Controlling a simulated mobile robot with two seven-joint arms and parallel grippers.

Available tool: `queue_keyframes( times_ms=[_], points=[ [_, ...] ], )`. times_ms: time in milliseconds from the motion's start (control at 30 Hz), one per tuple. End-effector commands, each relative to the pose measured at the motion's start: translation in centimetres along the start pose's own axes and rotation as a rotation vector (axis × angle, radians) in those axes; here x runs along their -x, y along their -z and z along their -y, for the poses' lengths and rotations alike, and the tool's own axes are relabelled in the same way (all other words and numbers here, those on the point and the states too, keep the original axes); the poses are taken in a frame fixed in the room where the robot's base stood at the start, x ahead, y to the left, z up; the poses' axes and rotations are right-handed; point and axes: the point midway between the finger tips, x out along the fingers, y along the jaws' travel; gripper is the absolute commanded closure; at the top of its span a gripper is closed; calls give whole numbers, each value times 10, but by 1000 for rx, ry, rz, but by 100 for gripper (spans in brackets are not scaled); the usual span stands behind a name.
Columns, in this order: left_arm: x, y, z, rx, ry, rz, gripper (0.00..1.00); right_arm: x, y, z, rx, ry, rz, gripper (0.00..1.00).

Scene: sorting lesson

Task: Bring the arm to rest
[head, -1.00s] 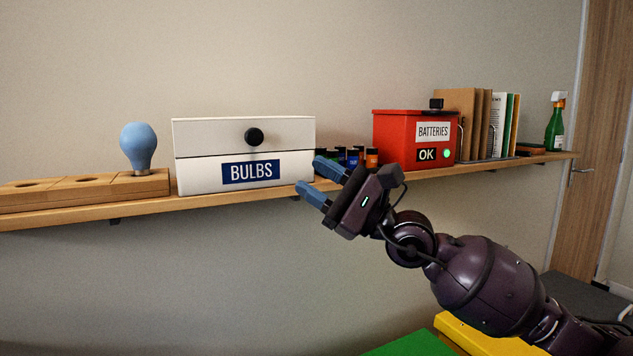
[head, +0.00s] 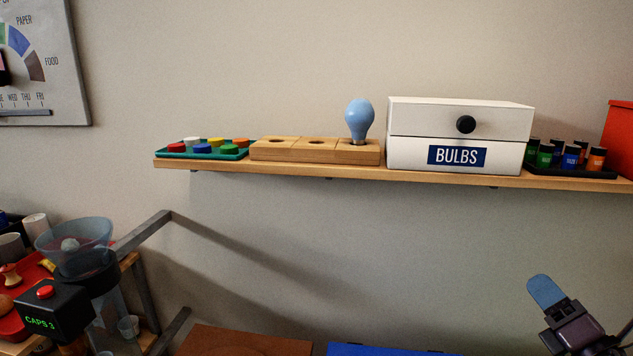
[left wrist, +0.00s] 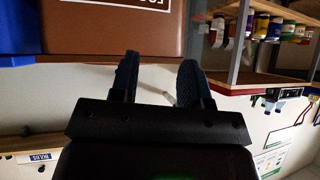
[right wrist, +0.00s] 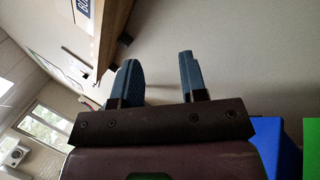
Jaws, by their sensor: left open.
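My right gripper (head: 556,300) shows at the bottom right corner of the head view, below the shelf and clear of it. Its arm is mostly out of the picture. In the right wrist view, its two blue fingers (right wrist: 158,78) are apart with nothing between them. A shelf's underside shows beyond them. My left gripper is not in the head view. In the left wrist view, its two blue fingers (left wrist: 159,78) are apart and empty, with a brown bin (left wrist: 112,35) beyond them.
The wall shelf (head: 290,171) bears a tray of coloured caps (head: 203,149), a wooden block (head: 312,150) with a blue bulb (head: 360,119) upright in its right end, a white BULBS box (head: 430,125) and several batteries (head: 568,157). A caps machine (head: 58,312) stands lower left.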

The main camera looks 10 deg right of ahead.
Motion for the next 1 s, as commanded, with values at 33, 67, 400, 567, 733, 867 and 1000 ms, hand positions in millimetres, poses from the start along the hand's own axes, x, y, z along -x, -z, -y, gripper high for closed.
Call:
queue_keyframes(
  times_ms=[33, 67, 400, 567, 733, 867, 1000],
  points=[
    [6, 9, 1, 3, 3, -14, 57, 19, 9, 9, -161, 68, 8, 61],
    [7, 11, 1, 5, 4, -16, 57, 30, 18, 16, -258, 109, 9, 61],
    [24, 36, 4, 27, 15, -49, 57, 174, 143, 55, -1325, 616, 176, 61],
    [29, 43, 4, 36, 18, -57, 57, 237, 203, 40, -1749, 833, 323, 61],
    [34, 42, 5, 39, 20, -53, 57, 276, 243, 19, -2022, 973, 448, 61],
    [36, 35, 5, 39, 21, -38, 57, 287, 255, 12, -2102, 1015, 487, 61],
    [36, 35, 5, 39, 21, -37, 57, 287, 256, 11, -2104, 1017, 489, 61]
  ],
)
